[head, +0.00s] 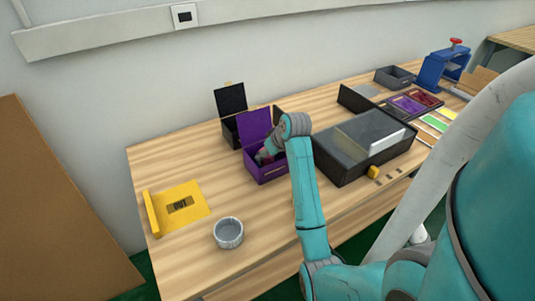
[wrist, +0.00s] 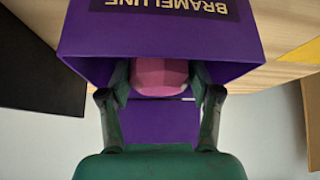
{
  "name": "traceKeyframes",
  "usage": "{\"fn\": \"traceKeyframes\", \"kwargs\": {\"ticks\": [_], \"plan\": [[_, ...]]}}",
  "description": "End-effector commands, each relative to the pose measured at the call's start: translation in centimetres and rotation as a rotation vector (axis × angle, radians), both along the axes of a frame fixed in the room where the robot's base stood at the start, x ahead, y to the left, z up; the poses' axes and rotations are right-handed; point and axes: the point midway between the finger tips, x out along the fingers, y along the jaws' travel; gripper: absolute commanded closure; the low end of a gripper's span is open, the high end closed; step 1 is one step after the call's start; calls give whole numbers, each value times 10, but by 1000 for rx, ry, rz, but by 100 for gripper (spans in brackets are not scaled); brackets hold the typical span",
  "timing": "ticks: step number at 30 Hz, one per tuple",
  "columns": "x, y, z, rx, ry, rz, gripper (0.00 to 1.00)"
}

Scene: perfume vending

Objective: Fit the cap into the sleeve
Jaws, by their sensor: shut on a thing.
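A pink rounded piece (wrist: 160,77), which looks like the cap, is between the fingers of my gripper (wrist: 160,85) in the wrist view. The gripper is shut on it. The fingers and the pink piece are at the open mouth of a purple box (wrist: 160,38) with an upside-down label on its wall. In the head view the purple box (head: 268,174) stands with its lid up, and my gripper (head: 265,155) reaches into it, partly hidden by my wrist. I cannot tell a separate sleeve inside the box, or whether the piece touches the box floor.
A black box (head: 231,102) with a raised lid stands behind the purple one. A large dark case (head: 345,173) is to the right. A yellow OUT pad (head: 190,195) and a grey round cup (head: 229,232) are at the front left. The tabletop between them is clear.

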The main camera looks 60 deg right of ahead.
Motion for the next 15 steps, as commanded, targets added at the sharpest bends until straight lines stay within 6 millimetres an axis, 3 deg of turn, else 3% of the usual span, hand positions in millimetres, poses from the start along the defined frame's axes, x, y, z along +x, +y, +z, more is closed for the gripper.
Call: {"fn": "traceKeyframes", "kwargs": {"ticks": [15], "plan": [[0, 0, -8, -2, -2, -1, 73]]}}
